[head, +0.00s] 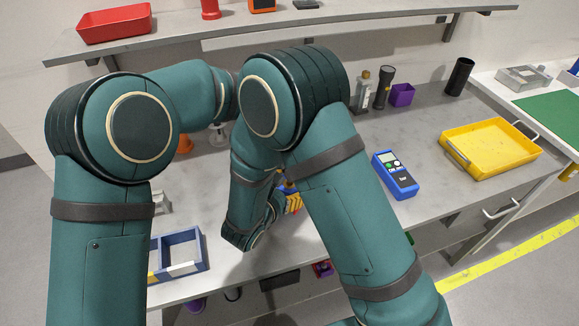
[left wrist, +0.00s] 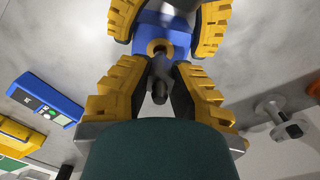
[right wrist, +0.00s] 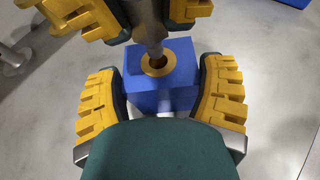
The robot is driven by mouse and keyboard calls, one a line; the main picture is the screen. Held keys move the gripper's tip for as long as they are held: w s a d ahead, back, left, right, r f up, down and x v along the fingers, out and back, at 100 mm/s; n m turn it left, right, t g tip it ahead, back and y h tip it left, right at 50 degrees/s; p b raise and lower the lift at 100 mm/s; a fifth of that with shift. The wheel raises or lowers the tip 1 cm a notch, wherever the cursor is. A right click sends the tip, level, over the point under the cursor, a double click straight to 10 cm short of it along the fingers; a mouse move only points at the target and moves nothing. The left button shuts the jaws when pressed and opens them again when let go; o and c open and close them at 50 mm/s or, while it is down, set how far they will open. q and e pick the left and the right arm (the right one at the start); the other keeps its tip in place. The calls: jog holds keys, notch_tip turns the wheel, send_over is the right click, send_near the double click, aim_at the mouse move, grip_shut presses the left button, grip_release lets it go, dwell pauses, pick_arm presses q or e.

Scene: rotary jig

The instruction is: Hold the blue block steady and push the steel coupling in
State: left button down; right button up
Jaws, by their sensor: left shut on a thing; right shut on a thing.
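The blue block (right wrist: 160,98) has a brass-ringed bore (right wrist: 158,66) facing up. My right gripper (right wrist: 161,92) is shut on the block, one yellow finger on each side. The steel coupling (right wrist: 149,36) is held above the block by my left gripper (left wrist: 159,82), with its end at the ring; how deep it sits I cannot tell. The left wrist view also shows the blue block (left wrist: 185,45) and the dark end of the coupling (left wrist: 159,93).
A blue meter (head: 396,176) and a yellow tray (head: 490,147) lie on the bench to the right. A blue-grey compartment box (head: 190,265) stands at the front left.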

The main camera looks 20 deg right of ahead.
pick_arm(q)
jog(key=shift+f, duration=0.8)
dwell(1.1)
jog(key=shift+r, duration=0.5)
jog(key=shift+f, duration=0.8)
dwell(1.1)
jog(key=c, duration=1)
grip_release()
jog(key=shift+o, duration=0.2)
jog(key=shift+s+f, duration=0.1)
